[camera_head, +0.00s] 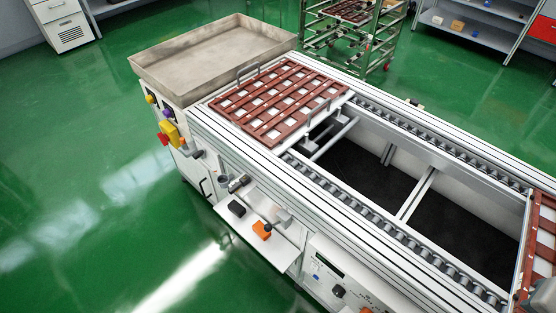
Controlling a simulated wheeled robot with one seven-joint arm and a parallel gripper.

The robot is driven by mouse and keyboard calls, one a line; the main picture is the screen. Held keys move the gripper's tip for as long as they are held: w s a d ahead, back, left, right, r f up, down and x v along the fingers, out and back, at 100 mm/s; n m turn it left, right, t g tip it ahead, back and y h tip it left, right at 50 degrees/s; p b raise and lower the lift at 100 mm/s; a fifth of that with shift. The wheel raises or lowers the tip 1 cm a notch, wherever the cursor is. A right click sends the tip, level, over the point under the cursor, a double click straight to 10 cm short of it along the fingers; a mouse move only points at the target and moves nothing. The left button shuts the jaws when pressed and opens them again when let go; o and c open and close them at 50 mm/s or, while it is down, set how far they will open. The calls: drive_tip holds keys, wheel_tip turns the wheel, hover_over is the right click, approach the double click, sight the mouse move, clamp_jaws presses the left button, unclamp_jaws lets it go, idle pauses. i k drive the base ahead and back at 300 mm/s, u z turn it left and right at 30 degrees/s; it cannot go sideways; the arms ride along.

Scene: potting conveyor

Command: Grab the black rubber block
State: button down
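A small black block (236,208), which looks like the black rubber block, lies on the narrow white side shelf (268,249) on the near side of the conveyor. It is near the shelf's left end, with nothing on top of it. My gripper is not recognisable in this view, so its place relative to the block cannot be seen.
An orange object (262,230) and a grey one (283,216) are on or by the shelf. The roller conveyor (450,268) bears a reddish-brown grid tray (268,134). A metal bin (175,82) stands at its left end. Green floor is free at left.

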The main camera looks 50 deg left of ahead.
sight(239, 210)
drive_tip(key=u, duration=2.5)
drive_tip(key=k, duration=0.6)
drive_tip(key=u, duration=0.75)
drive_tip(key=i, duration=0.7)
drive_tip(key=u, duration=0.55)
drive_tip(key=i, duration=0.8)
drive_tip(key=z, duration=0.8)
drive_tip(key=i, duration=0.5)
drive_tip(key=z, duration=0.5)
